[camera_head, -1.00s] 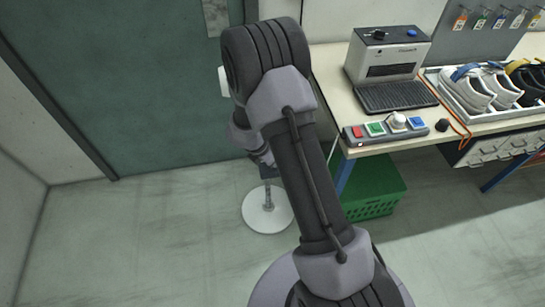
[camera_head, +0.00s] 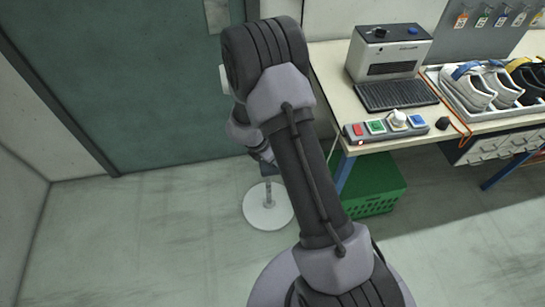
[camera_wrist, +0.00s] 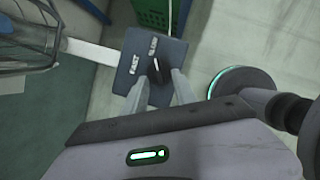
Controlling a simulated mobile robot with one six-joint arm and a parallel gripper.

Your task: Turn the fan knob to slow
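The fan's dark control box (camera_wrist: 150,75) faces me in the wrist view, with white FAST and SLOW labels. The black knob (camera_wrist: 157,70) is on its face; its exact setting is hard to read. My gripper (camera_wrist: 161,76) is open, its two pale fingertips on either side of the knob, close to the box. I cannot tell whether they touch the knob. The fan's wire cage (camera_wrist: 28,35) shows at upper left, joined to the box by a white pole (camera_wrist: 88,50). In the head view the fan's round white base (camera_head: 268,212) stands on the floor, and my arm hides most of the fan.
A workbench (camera_head: 335,85) stands at the right with a button strip (camera_head: 388,127), a grey machine (camera_head: 388,52) and a tray of shoes (camera_head: 480,112). A green crate (camera_head: 372,185) sits under it. A teal door (camera_head: 110,80) is behind. Floor at left is clear.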

